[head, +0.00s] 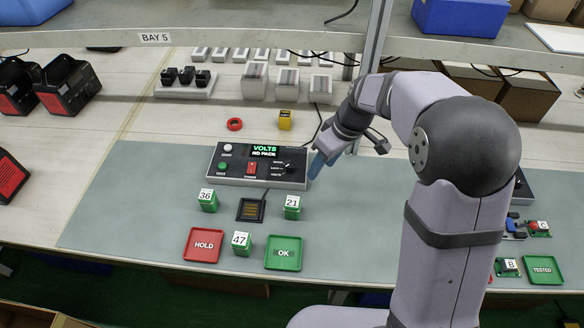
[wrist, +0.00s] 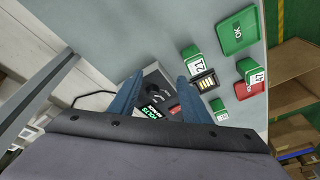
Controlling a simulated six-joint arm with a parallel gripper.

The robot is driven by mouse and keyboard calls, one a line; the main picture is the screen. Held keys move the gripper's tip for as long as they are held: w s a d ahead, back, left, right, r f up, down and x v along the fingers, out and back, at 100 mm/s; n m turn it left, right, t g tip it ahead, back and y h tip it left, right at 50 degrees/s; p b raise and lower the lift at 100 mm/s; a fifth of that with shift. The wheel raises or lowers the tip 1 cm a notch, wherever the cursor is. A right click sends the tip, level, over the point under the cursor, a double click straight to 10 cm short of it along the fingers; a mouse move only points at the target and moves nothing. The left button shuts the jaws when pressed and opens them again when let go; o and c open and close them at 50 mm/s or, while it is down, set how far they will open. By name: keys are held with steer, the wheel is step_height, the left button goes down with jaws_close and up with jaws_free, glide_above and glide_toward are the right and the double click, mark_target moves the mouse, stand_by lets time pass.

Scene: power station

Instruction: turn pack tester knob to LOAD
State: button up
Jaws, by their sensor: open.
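The pack tester (head: 215,174) is a dark-faced box on the grey mat, and its green display (head: 264,150) reads VOLTS, NO PACK. Its black knob (head: 289,168) is at the right end of the face, beside small position labels too small to read surely. My gripper (head: 316,166), with blue fingers, is open just right of the tester's right end. In the wrist view, the tester (wrist: 152,75) and its knob (wrist: 157,90) show between the two spread fingers (wrist: 160,79). The gripper appears apart from the knob; its exact height is unclear.
Green packs 36 (head: 208,203), 21 (head: 292,209) and 47 (head: 243,246) stand around a dark contact pad (head: 251,210). A red HOLD tray (head: 203,245) and green OK tray (head: 283,253) lie in front. A shelf post (head: 376,35) rises behind my arm.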

mark_target(290, 164)
steer(key=shift+w+a+f+n+y, duration=0.15)
steer(key=shift+w+a+f+n, duration=0.5)
steer(key=shift+w+a+f, duration=0.7)
steer(key=shift+w+a+f+n+y, duration=0.2)
steer(key=shift+w+a+f+n, duration=0.5)
steer(key=shift+w+a+f, duration=0.6)
steer(key=shift+w+a+f+n+y, duration=0.15)
steer(key=shift+w+a+f+n, duration=0.7)
steer(key=shift+a+f, duration=0.8)
steer(key=shift+w, duration=0.15)
steer(key=shift+m, duration=0.3)
steer(key=c, duration=1)
